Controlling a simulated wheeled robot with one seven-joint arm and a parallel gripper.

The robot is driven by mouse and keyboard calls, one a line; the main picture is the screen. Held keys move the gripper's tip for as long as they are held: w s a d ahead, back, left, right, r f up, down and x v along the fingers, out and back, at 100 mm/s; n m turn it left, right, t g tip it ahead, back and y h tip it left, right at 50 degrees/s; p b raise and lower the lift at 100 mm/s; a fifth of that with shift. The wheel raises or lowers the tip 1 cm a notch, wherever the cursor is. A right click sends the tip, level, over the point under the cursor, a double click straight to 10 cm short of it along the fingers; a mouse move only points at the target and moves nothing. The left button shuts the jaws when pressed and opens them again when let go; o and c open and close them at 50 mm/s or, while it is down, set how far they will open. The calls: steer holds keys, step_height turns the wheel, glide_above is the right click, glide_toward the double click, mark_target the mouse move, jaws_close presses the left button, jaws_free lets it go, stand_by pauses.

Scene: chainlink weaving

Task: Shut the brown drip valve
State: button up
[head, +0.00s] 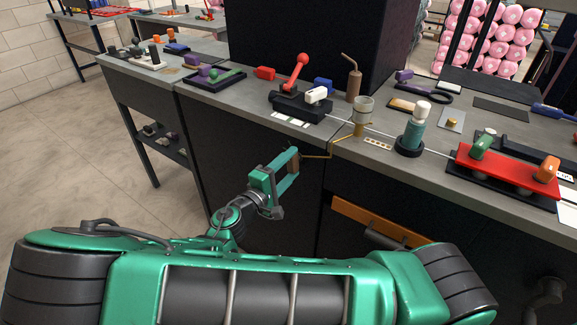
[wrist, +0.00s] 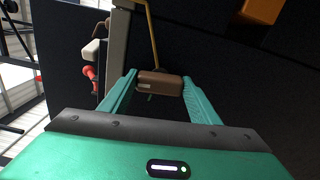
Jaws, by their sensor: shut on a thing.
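The brown drip valve shows in the wrist view as a small brown block-shaped handle (wrist: 158,84) between my two green fingers. A thin brass rod runs up from it. In the head view the brass rod (head: 318,156) reaches from the bench's front edge to my gripper (head: 291,160), in front of the dark cabinet face. My gripper is shut on the brown handle; in the head view the handle is mostly hidden by the fingers. A clear cup on a brass stand (head: 361,118) stands at the bench edge above the rod.
The grey bench top (head: 340,150) overhangs just above my gripper. An orange drawer front (head: 370,222) is below right. The floor at left is clear.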

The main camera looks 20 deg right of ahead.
steer(key=shift+s+f+m, duration=0.1)
steer(key=shift+m, duration=0.4)
steer(key=o, duration=1)
steer(key=shift+d, duration=0.1)
steer(key=shift+o, duration=0.2)
steer(key=v, duration=1)
steer(key=shift+a, duration=0.35)
steer(key=shift+s, duration=0.15)
